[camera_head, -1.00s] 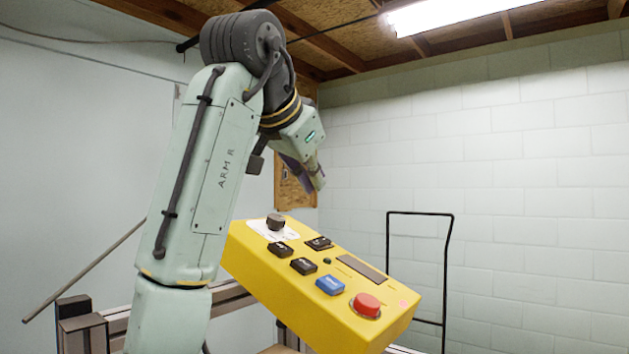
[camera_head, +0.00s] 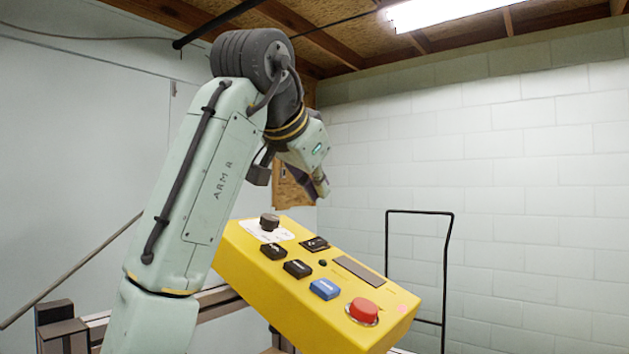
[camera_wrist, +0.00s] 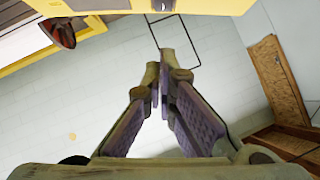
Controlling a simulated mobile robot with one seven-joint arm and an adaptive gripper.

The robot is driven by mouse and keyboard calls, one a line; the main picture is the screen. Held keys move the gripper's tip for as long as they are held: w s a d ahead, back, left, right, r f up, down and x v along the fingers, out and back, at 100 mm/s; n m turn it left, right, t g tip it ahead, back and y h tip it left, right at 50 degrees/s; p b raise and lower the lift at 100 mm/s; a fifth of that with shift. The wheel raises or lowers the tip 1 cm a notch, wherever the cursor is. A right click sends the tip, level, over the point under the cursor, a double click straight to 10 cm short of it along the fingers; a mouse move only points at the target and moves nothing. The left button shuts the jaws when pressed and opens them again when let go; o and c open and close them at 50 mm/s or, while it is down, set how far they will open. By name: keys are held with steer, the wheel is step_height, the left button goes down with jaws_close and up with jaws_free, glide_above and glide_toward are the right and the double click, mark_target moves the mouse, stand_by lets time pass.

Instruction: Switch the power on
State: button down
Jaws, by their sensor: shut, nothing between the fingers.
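The yellow control box (camera_head: 262,294) stands tilted in the middle of the head view. Its face carries a black rotary knob (camera_head: 269,222) on a white plate, several black buttons, a blue button (camera_head: 324,289), a red button (camera_head: 363,311) and a dark display strip (camera_head: 358,270). My gripper (camera_head: 324,191) is above and behind the box, pointing down to the right, apart from it. In the wrist view my gripper (camera_wrist: 164,80) has its fingertips together with nothing between them. A yellow edge of the box (camera_wrist: 100,6) shows at the top there.
A black tubular frame (camera_head: 387,250) stands behind the box on the right, before a pale block wall (camera_head: 530,190). A wooden panel (camera_head: 292,190) is on the wall behind my gripper. A rail (camera_head: 215,296) runs behind the box. The air above the box's right part is clear.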

steer(key=p, duration=0.1)
glide_above(315, 243)
steer(key=s+d, duration=0.2)
steer(key=f, duration=0.3)
steer(key=shift+d+f, duration=0.1)
steer(key=shift+d, duration=0.1)
steer(key=f, duration=0.1)
steer(key=w+f, duration=0.1)
steer(key=f, duration=0.1)
steer(key=shift+w+a+f+p, duration=0.1)
steer(key=shift+w+a+p, duration=0.05)
steer(key=shift+a+p, duration=0.25)
steer(key=shift+w+f, duration=0.1)
steer(key=shift+f, duration=0.3)
